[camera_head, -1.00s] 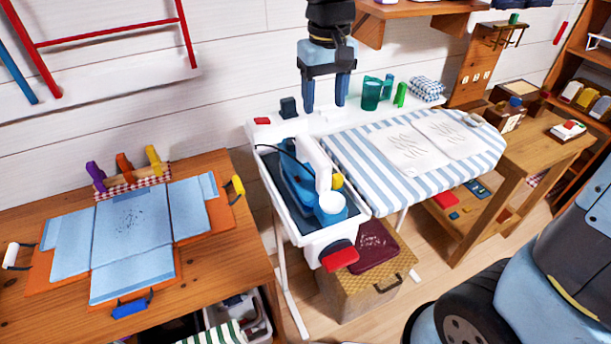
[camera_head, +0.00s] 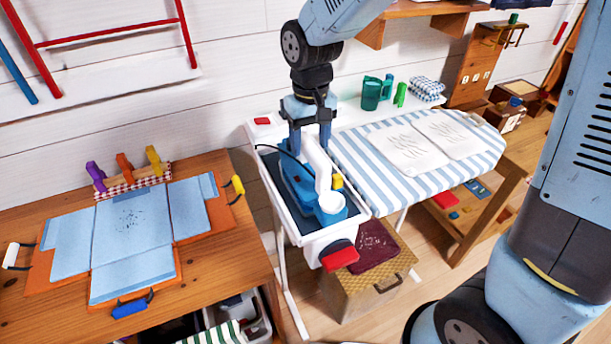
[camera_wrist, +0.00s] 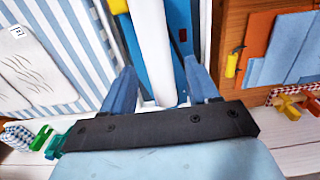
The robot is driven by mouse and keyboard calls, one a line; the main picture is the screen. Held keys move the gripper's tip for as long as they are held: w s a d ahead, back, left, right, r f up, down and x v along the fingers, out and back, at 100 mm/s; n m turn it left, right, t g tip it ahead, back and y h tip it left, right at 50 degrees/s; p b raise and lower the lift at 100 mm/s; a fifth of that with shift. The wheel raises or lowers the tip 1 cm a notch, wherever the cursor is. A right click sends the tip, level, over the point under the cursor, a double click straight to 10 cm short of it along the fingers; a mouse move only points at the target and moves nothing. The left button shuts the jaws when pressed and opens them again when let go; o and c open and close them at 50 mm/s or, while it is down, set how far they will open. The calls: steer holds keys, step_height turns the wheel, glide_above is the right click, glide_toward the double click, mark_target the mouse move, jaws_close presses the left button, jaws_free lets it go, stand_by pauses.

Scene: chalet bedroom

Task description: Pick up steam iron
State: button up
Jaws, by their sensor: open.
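The steam iron (camera_head: 297,186), blue with a white handle (camera_head: 318,166), lies in a white-walled tray (camera_head: 325,238) at the left end of the ironing board. My gripper (camera_head: 310,147) points down over the rear part of the iron, its jaws open. In the wrist view, the white handle (camera_wrist: 151,40) runs between the two fingers of my gripper (camera_wrist: 160,72), with visible space on both sides. The iron's blue body (camera_wrist: 182,45) shows below the handle. Part of the iron's rear is hidden by my gripper. I cannot tell how deep the fingers reach beside the handle.
A striped ironing board (camera_head: 350,150) with pale sheets extends right of the tray. A wooden table (camera_head: 205,270) with a blue folding board is at left. A wicker box (camera_head: 350,298) stands below.

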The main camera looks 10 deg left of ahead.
steer(key=shift+f, duration=2.3)
steer(key=shift+c, duration=0.2)
steer(key=shift+a, duration=0.1)
jaws_close()
steer(key=shift+r, duration=0.1)
